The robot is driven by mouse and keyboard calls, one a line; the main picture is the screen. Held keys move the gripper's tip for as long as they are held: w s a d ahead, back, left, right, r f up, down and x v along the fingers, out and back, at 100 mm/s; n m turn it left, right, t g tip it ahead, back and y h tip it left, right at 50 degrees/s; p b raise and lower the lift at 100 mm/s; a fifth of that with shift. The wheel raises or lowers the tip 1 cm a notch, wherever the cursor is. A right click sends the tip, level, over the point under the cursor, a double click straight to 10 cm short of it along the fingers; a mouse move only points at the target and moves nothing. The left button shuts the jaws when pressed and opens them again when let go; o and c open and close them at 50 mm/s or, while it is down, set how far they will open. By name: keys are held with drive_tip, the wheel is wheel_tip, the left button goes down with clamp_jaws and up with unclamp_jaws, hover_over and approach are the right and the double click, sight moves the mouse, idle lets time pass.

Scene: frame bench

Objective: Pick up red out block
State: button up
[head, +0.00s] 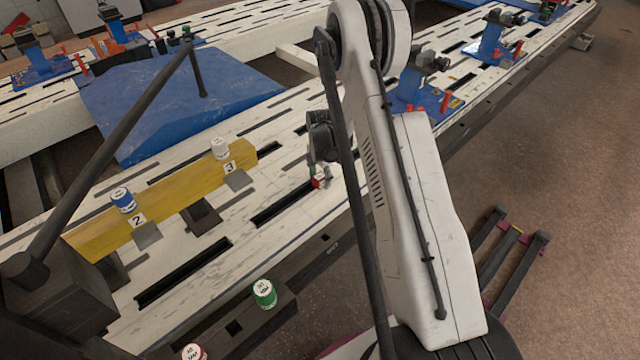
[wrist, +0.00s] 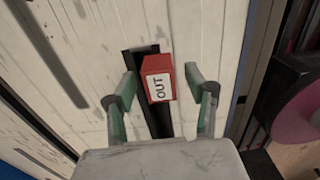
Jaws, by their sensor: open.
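The red block (wrist: 155,68) with a white "OUT" label sits on the white slotted bench, over or beside a dark slot, in the wrist view. My gripper (wrist: 157,85) is open, with one green-grey finger on each side of the block. Gaps show between the block and both fingers, so it is not gripped. In the head view the red block (head: 320,181) is small and partly hidden by my gripper (head: 316,176) and arm.
A yellow beam (head: 180,205) on the bench carries a blue-and-white can (head: 123,199) and a white can (head: 219,148). A green can (head: 264,293) stands on a dark ledge in front. A blue sloped panel (head: 170,95) lies behind.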

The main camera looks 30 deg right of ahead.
drive_tip(key=shift+f, duration=0.7)
drive_tip(key=shift+r, duration=0.1)
drive_tip(key=c, duration=1.2)
drive_tip(key=shift+r, duration=0.1)
drive_tip(key=shift+c, duration=0.2)
